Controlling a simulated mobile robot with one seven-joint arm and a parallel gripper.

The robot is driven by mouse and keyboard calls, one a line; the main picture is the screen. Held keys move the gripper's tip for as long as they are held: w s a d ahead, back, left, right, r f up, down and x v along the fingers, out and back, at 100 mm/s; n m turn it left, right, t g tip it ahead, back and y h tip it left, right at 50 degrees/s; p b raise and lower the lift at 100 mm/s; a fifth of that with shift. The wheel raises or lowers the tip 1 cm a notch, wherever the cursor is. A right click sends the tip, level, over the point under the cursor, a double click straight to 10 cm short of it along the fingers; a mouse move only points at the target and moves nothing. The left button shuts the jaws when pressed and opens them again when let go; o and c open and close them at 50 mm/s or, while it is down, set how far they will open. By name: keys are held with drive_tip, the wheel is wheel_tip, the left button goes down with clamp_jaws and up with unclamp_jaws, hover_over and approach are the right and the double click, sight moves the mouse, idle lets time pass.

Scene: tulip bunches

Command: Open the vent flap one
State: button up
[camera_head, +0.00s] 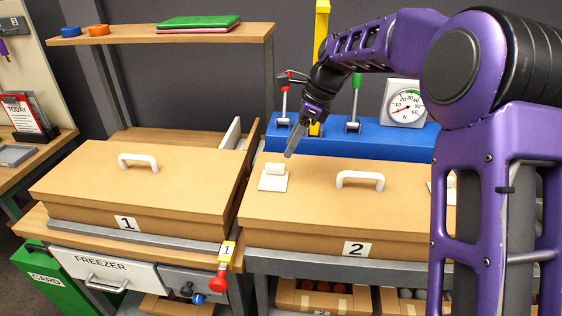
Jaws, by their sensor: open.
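No part in view carries a readable "vent flap" label, so I cannot tell for sure which one is vent flap one. The wooden box marked 1 (85,170) has its lid down, with a white handle (139,162) on top. A yellow tag marked 1 (227,254) hangs at its front right corner above a red knob (219,281). The wooden box marked 2 (310,213) also has its lid down. A white square plate with a small raised block (272,184) lies on its left part. My gripper (291,152) is open and appears empty, pointing down above that plate.
A blue console (385,142) with a red-topped lever (284,100), a green-topped lever (355,95) and a dial gauge (405,103) stands behind box 2. A white handle (360,180) rises from box 2's lid. A wooden shelf (125,34) overhangs box 1's back.

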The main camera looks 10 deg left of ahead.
sight(279, 165)
drive_tip(key=x, duration=0.7)
drive_tip(key=shift+w+a+f, duration=0.1)
drive_tip(key=shift+f, duration=0.05)
clamp_jaws()
idle(1.2)
